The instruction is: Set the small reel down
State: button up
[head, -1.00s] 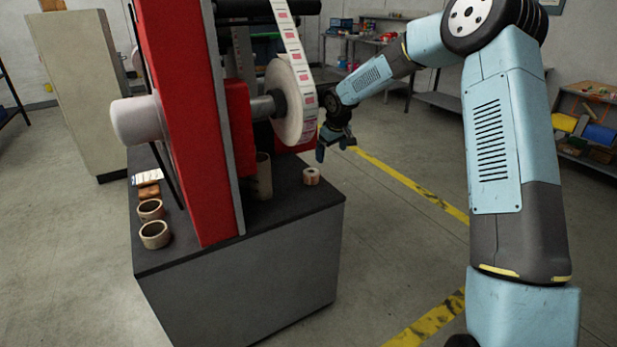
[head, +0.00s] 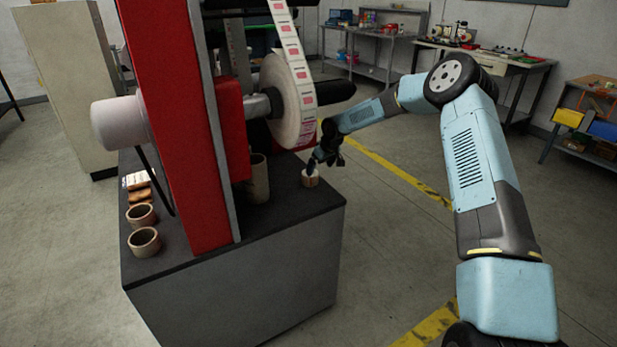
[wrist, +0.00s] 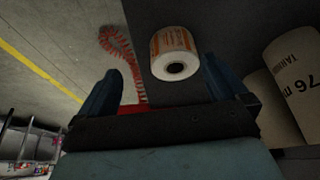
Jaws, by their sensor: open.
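The small reel (head: 310,179) is a short white and orange roll standing on the dark machine top near its right corner. In the wrist view the small reel (wrist: 174,52) shows orange printed labels and a dark core hole. My gripper (head: 325,160) is beside and just above the reel at its right in the head view. In the wrist view my gripper (wrist: 165,85) has its two dark blue fingers spread wide. The reel lies beyond and between the fingertips, nearer the right finger, and is not gripped.
The red rewinder frame (head: 180,120) and large label roll (head: 292,100) stand close to the left of my gripper. Cardboard cores (head: 144,241) sit at the left of the dark top (head: 255,225). A coiled red hose (wrist: 118,50) shows in the wrist view.

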aim_at(314, 175)
jog(key=shift+a+f, duration=0.4)
jog(key=shift+f, duration=0.1)
jog(key=shift+a+f, duration=0.5)
jog(key=shift+a, duration=0.35)
jog(key=shift+w+a+f, duration=0.15)
jog(key=shift+a+f, duration=0.05)
jog(key=shift+f, duration=0.1)
jog(key=shift+x, duration=2.05)
jog(key=shift+w, duration=0.15)
jog(key=shift+r, duration=0.1)
jog(key=c, duration=1.2)
jog(key=shift+r, duration=0.1)
